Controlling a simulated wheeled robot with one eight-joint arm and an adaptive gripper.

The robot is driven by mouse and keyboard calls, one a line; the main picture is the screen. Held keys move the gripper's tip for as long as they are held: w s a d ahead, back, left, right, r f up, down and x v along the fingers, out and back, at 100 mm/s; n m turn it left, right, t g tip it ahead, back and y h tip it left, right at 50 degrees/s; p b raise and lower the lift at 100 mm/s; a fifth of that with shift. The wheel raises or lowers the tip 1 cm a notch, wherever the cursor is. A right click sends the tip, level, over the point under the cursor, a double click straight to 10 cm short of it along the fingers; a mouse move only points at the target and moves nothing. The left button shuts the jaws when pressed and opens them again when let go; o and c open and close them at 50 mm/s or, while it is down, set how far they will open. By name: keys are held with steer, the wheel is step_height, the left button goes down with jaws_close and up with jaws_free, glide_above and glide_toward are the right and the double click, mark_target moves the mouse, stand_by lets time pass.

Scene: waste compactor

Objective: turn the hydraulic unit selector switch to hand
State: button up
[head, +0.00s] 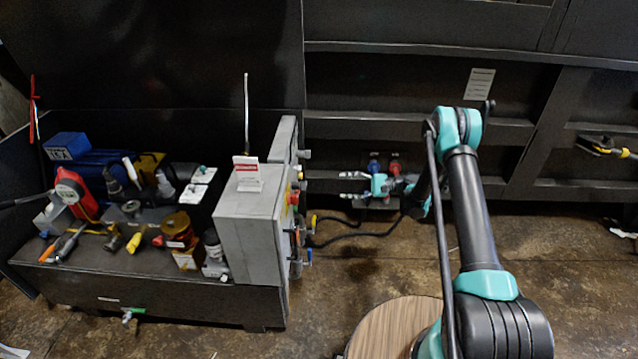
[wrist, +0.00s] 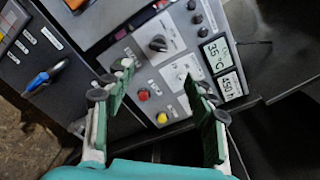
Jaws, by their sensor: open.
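The control panel (wrist: 172,62) in the wrist view carries a black rotary knob (wrist: 158,43) on a light label plate. A second, smaller switch (wrist: 183,76) sits on another light plate below it, partly beside my right finger. The lettering is too small to tell which one is the hydraulic unit selector. My gripper (wrist: 158,78) is open and empty, its green-padded fingers spread on either side of the panel's middle. In the head view my gripper (head: 346,186) points left towards the grey cabinet (head: 247,225), apart from it. The cabinet's control face is seen nearly edge-on.
A red button (wrist: 143,95) and a yellow button (wrist: 162,118) lie between the fingers. A cluttered bench (head: 150,285) stands left of the cabinet. Black cables (head: 350,238) run below my gripper.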

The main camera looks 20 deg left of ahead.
mark_target(303, 184)
steer(key=shift+y, duration=0.3)
steer(key=x, duration=1.1)
steer(key=f+x, duration=0.1)
steer(key=x, duration=0.4)
steer(key=shift+s+a, duration=0.1)
steer(key=shift+a, duration=0.1)
steer(key=shift+c, duration=0.3)
